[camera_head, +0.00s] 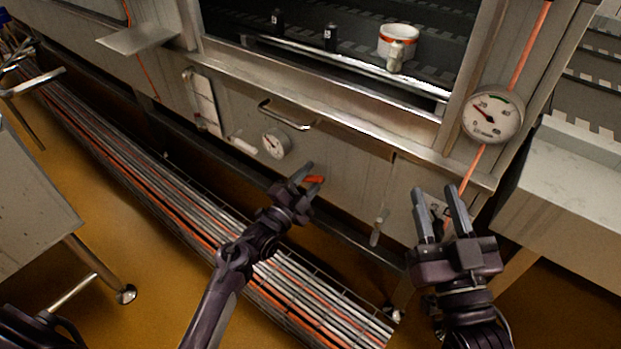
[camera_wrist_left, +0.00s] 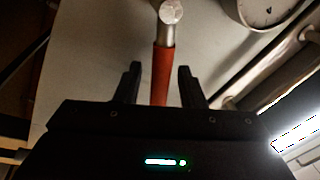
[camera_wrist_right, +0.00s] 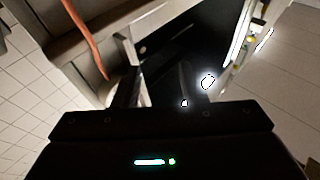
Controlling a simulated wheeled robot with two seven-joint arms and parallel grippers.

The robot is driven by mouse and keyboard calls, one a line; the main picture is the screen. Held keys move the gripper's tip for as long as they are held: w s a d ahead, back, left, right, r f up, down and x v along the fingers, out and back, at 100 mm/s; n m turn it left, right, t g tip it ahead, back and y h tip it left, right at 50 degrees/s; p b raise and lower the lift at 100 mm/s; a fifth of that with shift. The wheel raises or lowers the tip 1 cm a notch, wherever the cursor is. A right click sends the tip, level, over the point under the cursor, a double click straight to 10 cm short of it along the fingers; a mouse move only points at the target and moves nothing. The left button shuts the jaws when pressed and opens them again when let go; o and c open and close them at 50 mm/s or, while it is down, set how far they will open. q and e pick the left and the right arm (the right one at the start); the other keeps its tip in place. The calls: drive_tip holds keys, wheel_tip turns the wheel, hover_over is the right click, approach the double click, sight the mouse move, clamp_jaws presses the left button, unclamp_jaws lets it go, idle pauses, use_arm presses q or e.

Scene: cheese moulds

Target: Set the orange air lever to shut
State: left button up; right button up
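The orange air lever (camera_head: 314,180) is on the cabinet's front panel, below the drawer handle, and partly hidden by my left gripper (camera_head: 303,176) in the head view. In the left wrist view the lever's orange handle (camera_wrist_left: 161,72) runs from a metal pivot (camera_wrist_left: 171,12) down between the two fingers of my left gripper (camera_wrist_left: 157,84). The fingers are apart, with a gap on both sides of the handle. My right gripper (camera_head: 439,205) is open and empty in front of the cabinet's right side; its fingers show dark in the right wrist view (camera_wrist_right: 158,85).
A small gauge (camera_head: 277,143) and a drawer handle (camera_head: 285,115) are close above the lever. A larger gauge (camera_head: 492,114) is on the right post. A white cup with an orange band (camera_head: 398,41) stands on the ledge. Long pipes (camera_head: 190,201) run along the floor.

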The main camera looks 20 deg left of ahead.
use_arm(q)
drive_tip(key=shift+c, duration=0.2)
clamp_jaws()
drive_tip(key=shift+f, duration=0.1)
